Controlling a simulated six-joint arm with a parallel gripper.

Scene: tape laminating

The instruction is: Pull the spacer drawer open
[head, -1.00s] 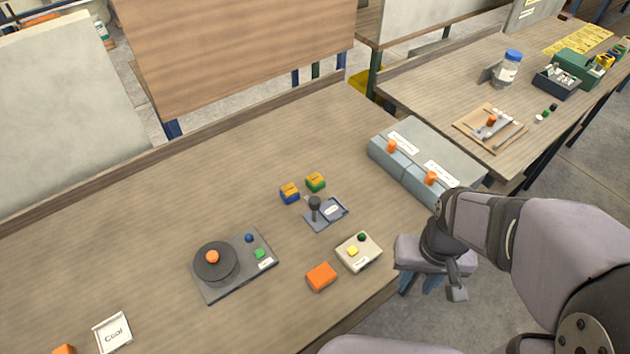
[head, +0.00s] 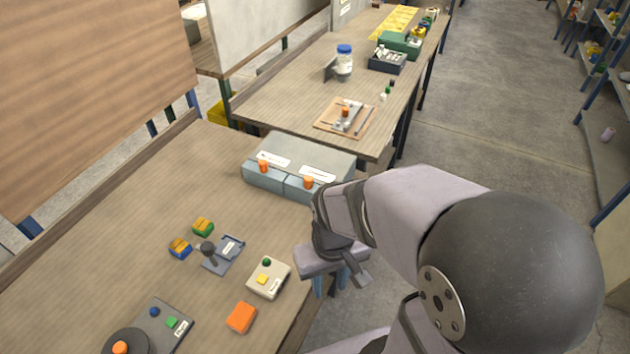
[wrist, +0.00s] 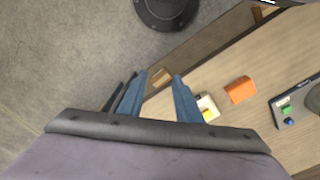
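A grey-blue drawer unit (head: 340,156) stands at the far right end of the near bench. It has two drawers side by side, each with an orange knob, and both look shut. The left drawer's knob (head: 263,166) and the right drawer's knob (head: 308,182) face the bench front. The labels on top are too small to read, so I cannot tell which drawer is the spacer drawer. My gripper (head: 331,284) is beyond the bench's front edge, in front of and apart from the unit. In the wrist view its blue fingers (wrist: 158,92) are apart with nothing between them.
A beige button box (head: 268,279), an orange block (head: 241,317), a dark lever fixture (head: 222,254) and two small coloured blocks (head: 191,238) lie on the near bench. A second bench (head: 290,100) stands behind. Bare bench lies left of the drawer unit.

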